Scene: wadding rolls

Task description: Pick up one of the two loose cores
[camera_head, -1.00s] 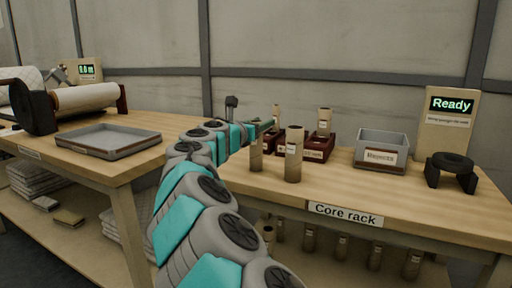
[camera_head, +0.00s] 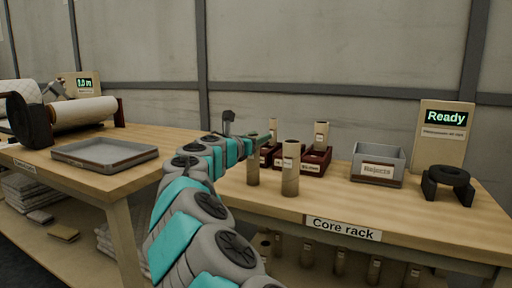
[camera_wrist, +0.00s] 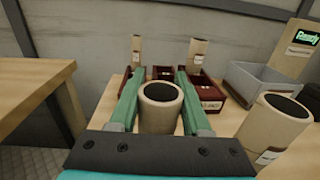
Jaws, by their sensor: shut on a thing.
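Two loose tan cores stand upright on the core rack table, side by side near its front. My gripper (camera_wrist: 160,100) is shut on the left core (camera_head: 253,173), with its green fingers on either side of it; this core also shows in the wrist view (camera_wrist: 160,112). The core is upright; I cannot tell whether its base is clear of the table. The other loose core (camera_head: 290,175) stands apart to the right, also in the wrist view (camera_wrist: 274,124), outside the fingers. In the head view my arm hides part of the gripper.
A grey Rejects box (camera_head: 377,178), a black stand (camera_head: 448,186) and the Ready display (camera_head: 445,118) are to the right. A second table with a grey tray (camera_head: 105,164) is at left.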

